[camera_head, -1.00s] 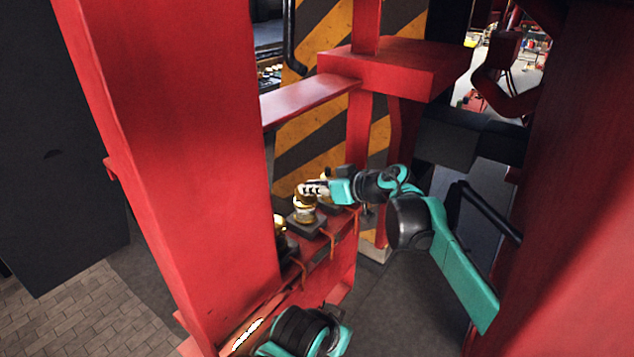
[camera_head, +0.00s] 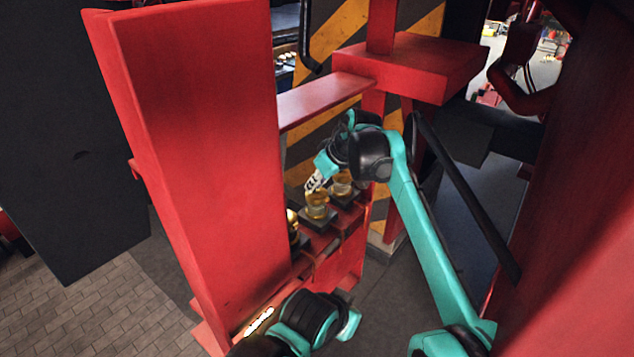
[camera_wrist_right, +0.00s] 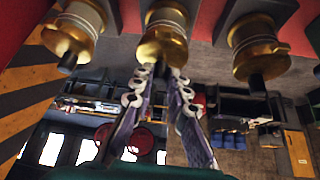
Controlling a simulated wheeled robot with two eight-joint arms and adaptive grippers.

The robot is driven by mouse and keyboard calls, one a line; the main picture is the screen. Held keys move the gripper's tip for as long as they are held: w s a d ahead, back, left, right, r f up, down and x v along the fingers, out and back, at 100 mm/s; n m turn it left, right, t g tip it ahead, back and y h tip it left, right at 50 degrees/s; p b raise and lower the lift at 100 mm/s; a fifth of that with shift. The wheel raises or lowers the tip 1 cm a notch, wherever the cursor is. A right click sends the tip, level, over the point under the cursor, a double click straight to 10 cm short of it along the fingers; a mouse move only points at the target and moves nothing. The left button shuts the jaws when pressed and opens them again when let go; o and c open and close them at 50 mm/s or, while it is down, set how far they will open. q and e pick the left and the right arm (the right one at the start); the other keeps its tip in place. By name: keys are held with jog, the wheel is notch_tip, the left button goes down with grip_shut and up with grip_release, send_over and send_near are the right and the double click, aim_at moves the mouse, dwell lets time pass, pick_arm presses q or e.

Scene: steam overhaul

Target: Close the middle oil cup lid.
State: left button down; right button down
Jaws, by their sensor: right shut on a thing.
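The middle oil cup (camera_head: 317,208), brass-coloured, stands on a dark block on the red frame, between a nearer and a farther cup. In the right wrist view, the middle cup (camera_wrist_right: 163,20) hangs from the top of the picture. Its brass lid (camera_wrist_right: 162,48) ends in a dark knob. My right gripper (camera_head: 312,184) is at the top of this cup. In its wrist view, the fingers of the gripper (camera_wrist_right: 160,76) close on the knob from both sides. The exact seating of the lid is hard to tell. My left gripper's fingers do not show.
The farther cup (camera_head: 343,182) and the nearer cup (camera_head: 292,224) stand close on either side. A broad red post (camera_head: 210,150) partly covers the nearer cup. A red beam (camera_head: 325,98) runs above the cups. Open floor lies right of the frame.

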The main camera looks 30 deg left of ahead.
dwell(0.3)
jog(key=c, duration=1.5)
grip_release()
jog(key=shift+a, duration=0.1)
jog(key=v, duration=1.2)
jog(key=shift+w, duration=0.1)
jog(key=shift+f, duration=0.1)
